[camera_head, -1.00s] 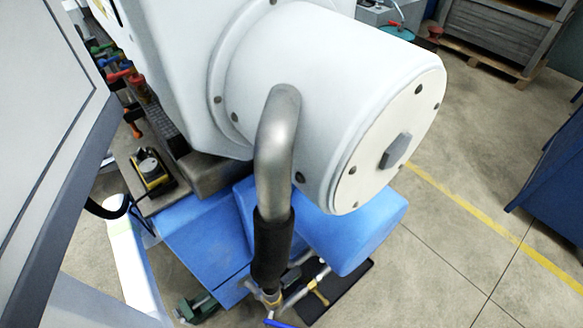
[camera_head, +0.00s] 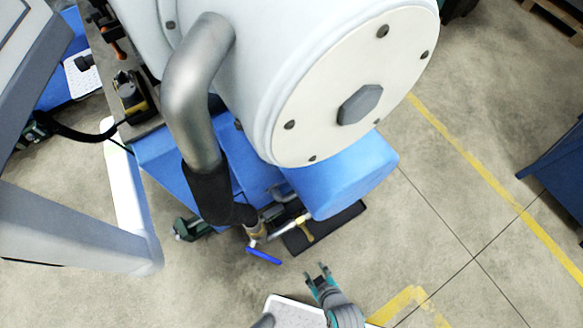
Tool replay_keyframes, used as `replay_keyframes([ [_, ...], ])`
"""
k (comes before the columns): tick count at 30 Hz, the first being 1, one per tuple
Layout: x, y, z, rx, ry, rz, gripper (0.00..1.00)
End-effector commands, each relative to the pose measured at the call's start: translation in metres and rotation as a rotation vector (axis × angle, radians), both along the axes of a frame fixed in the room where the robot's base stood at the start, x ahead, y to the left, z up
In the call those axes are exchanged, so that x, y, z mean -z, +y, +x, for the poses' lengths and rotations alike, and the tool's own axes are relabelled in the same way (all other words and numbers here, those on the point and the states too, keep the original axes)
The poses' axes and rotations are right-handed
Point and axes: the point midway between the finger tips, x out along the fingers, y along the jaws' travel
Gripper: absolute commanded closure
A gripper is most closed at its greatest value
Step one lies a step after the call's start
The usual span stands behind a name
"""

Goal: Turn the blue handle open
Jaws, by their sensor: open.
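The blue handle (camera_head: 264,256) is a small flat lever on a brass valve (camera_head: 256,232) at the lower end of a black-sleeved metal pipe (camera_head: 203,115). It slants down to the right in the picture. My gripper (camera_head: 319,271) is at the bottom of the view, right of the handle and a little lower, apart from it. Its two fingers are spread, with nothing between them. All of the handle seems to show, but its joint with the valve is too small to make out.
A large white machine housing (camera_head: 300,90) fills the upper middle. A blue tank (camera_head: 345,180) sits beneath it, beside a brass fitting (camera_head: 305,230) and a black mat (camera_head: 335,228). A grey panel (camera_head: 70,230) stands at left. Open floor (camera_head: 400,240) lies to the right.

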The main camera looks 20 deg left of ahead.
Motion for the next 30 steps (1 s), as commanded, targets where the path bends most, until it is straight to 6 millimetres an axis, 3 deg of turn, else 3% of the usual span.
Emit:
replay_keyframes([
  [1, 0.011, 0.019, 0.008, -0.069, 0.025, -0.017, 0.56],
  [6, 0.043, 0.074, 0.014, -0.298, 0.119, -0.090, 0.56],
  [12, 0.058, 0.119, 0.013, -0.491, 0.194, -0.144, 0.56],
  [20, 0.067, 0.137, 0.010, -0.568, 0.226, -0.164, 0.56],
  [30, 0.111, 0.155, 0.012, -0.566, 0.223, -0.164, 0.56],
])
